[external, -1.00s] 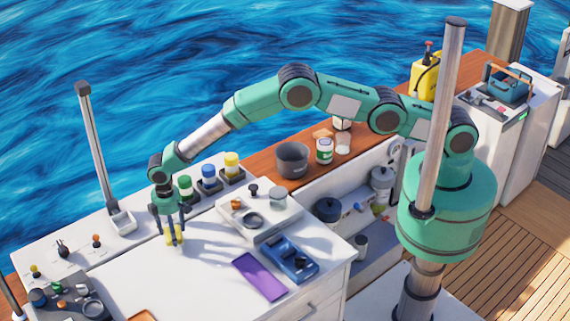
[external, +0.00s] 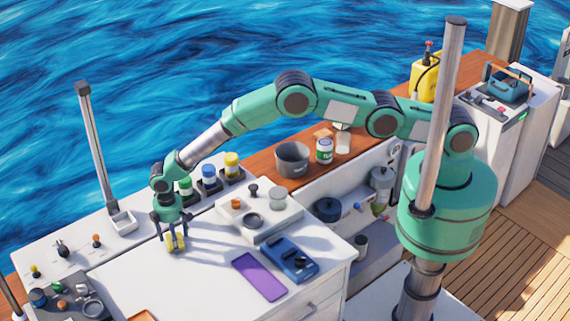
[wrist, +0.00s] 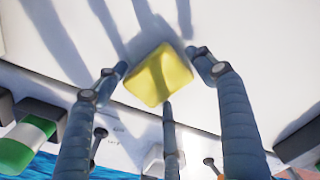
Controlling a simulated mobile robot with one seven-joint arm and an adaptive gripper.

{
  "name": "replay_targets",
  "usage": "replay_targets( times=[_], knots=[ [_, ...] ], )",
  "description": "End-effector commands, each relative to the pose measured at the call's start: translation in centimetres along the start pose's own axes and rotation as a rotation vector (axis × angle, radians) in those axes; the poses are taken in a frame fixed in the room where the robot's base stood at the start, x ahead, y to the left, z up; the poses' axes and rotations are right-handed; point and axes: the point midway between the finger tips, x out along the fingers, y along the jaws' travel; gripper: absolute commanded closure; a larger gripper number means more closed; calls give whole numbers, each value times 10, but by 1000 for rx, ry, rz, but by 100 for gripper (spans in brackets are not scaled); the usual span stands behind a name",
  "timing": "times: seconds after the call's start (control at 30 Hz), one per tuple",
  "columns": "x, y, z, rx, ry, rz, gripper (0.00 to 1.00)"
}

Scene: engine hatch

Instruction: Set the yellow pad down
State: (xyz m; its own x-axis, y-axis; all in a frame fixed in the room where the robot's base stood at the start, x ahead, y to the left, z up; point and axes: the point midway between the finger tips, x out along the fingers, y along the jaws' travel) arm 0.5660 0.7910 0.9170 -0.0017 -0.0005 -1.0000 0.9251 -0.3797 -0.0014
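The yellow pad (wrist: 158,75) sits between the fingers of my gripper (wrist: 157,68) in the wrist view. The fingertips close on it from both sides, with a third finger in front of it. In the external view my gripper (external: 174,243) points down over the white counter, and the yellow pad (external: 170,243) shows in two parts behind a finger. The pad is low, close to the counter top; I cannot tell whether it touches the surface.
The white counter (external: 180,285) is clear around my gripper. A purple mat (external: 260,277) and a blue device (external: 290,258) lie to the right. A white raised tray (external: 262,212) and several colour-capped bottles (external: 209,176) stand behind. A knobbed panel (external: 75,290) is at the left.

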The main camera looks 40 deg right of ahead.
Motion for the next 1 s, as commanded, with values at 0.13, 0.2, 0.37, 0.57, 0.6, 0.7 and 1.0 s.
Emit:
replay_targets(
  times=[0.13, 0.2, 0.37, 0.57, 0.6, 0.7, 1.0],
  knots=[
    [-1, 0, 0, 0, 1, 0, 22],
    [-1, 0, 0, 0, 1, 0, 22],
    [-1, 0, 0, 0, 1, 0, 22],
    [-7, 0, -1, 0, 2, 0, 22],
    [-10, 0, -1, 0, 2, 1, 22],
    [-16, 0, -1, 0, 2, 0, 22],
    [-54, 0, -1, 0, 3, 1, 22]
  ],
)
